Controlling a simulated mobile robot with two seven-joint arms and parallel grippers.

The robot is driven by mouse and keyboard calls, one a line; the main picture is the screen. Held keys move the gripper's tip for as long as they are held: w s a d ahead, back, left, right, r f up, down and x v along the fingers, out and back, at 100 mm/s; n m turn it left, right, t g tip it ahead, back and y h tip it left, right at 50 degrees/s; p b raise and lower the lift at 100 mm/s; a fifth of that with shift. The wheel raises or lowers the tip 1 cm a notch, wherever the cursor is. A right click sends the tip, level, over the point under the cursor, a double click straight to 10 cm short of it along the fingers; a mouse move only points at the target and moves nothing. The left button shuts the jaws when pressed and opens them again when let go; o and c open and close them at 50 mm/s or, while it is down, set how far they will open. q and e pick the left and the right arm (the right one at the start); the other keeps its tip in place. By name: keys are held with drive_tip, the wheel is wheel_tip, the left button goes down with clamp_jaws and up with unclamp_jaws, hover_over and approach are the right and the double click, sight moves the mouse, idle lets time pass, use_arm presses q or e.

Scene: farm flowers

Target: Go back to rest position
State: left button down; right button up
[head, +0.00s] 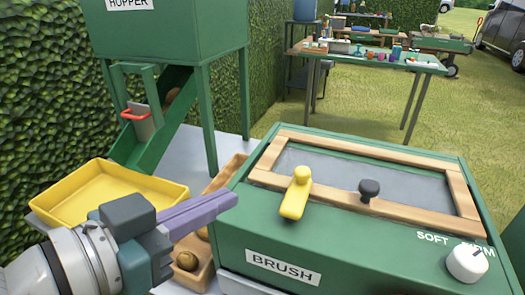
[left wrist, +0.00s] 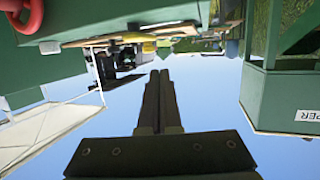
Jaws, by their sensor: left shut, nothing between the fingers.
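My left gripper (head: 226,200) reaches in from the left, with purple fingers closed together and nothing held between them. It hangs above the gap between the yellow tray (head: 75,206) and the green brush machine (head: 370,262), over a wooden box (head: 205,262) holding round brown items. In the left wrist view the closed fingers (left wrist: 160,78) point away from the camera, with open air around them. My right gripper is not in view.
A green hopper (head: 165,30) with a chute and red handle (head: 134,114) stands behind the tray. The brush machine carries a yellow lever (head: 295,195), a dark knob (head: 369,188) and a white dial (head: 467,264). A cluttered table (head: 380,60) stands farther back on grass.

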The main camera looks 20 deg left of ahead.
use_arm(q)
drive_tip(key=s+a+n+g+y+p, duration=0.25)
drive_tip(key=s+g+y+p, duration=0.2)
drive_tip(key=s+g, duration=0.85)
drive_tip(key=s+r+t+p, duration=0.2)
drive_tip(key=s+r+p, duration=0.1)
drive_tip(key=r+p, duration=3.4)
drive_tip(key=shift+s+a+t, duration=0.2)
drive_tip(key=shift+a+t, duration=0.1)
drive_tip(key=shift+a, duration=0.05)
drive_tip(key=shift+m+y, duration=0.25)
